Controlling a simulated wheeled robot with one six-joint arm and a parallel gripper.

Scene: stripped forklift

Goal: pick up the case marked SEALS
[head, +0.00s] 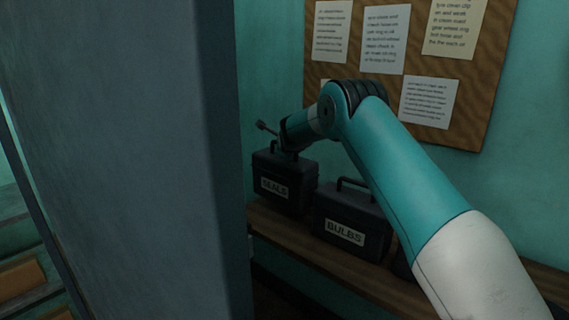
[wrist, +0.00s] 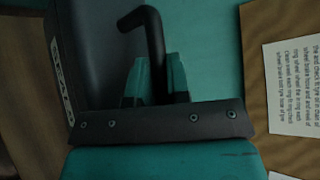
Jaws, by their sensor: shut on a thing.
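The case marked SEALS (head: 285,200) is a dark box with a pale label on its front, at the left end of the bench in the head view. My gripper is over its top there, with its fingers mostly hidden by the arm. In the wrist view my gripper (wrist: 157,78) has teal fingers shut on the dark bent handle (wrist: 148,22) of the case. The case body and label (wrist: 62,80) show at the left of that view. The case looks upright; I cannot tell whether it is clear of the bench.
A similar case marked BULBS (head: 350,215) stands just right of it on the wooden bench (head: 300,245). A large grey-blue panel (head: 130,160) fills the left foreground. A cork board (head: 480,100) with papers hangs on the teal wall behind.

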